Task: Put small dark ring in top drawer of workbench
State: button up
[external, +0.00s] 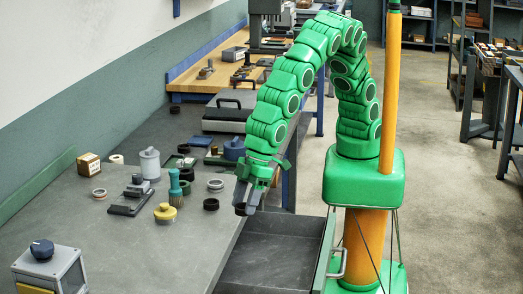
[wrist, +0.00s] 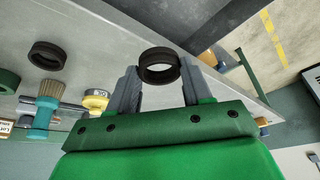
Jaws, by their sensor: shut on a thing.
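A small dark ring (wrist: 158,79) is held between the two fingertips of my gripper (wrist: 160,85) in the wrist view. In the external view my gripper (external: 246,197) is shut on this ring (external: 240,210), at the right edge of the workbench (external: 140,245). The open top drawer (external: 265,262) is pulled out to the right, below and in front of my gripper. Its inside looks empty where visible; the picture's lower edge cuts it off. The drawer is not clearly seen in the wrist view.
Another dark ring (external: 211,204) lies on the bench left of my gripper. A grinder with a blue knob (external: 42,249) is at front left.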

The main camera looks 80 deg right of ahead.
jog(key=s+d+f, duration=0.3)
jog(key=s+f, duration=0.3)
send_over(284, 264)
jog(key=s+d, duration=0.1)
notch_tip(284, 264, down, 6)
jog(key=shift+n, duration=0.3)
jog(key=shift+f, duration=3.7)
jog(key=shift+f, duration=0.1)
jog(key=o, duration=1.1)
jog(key=shift+v, duration=6.1)
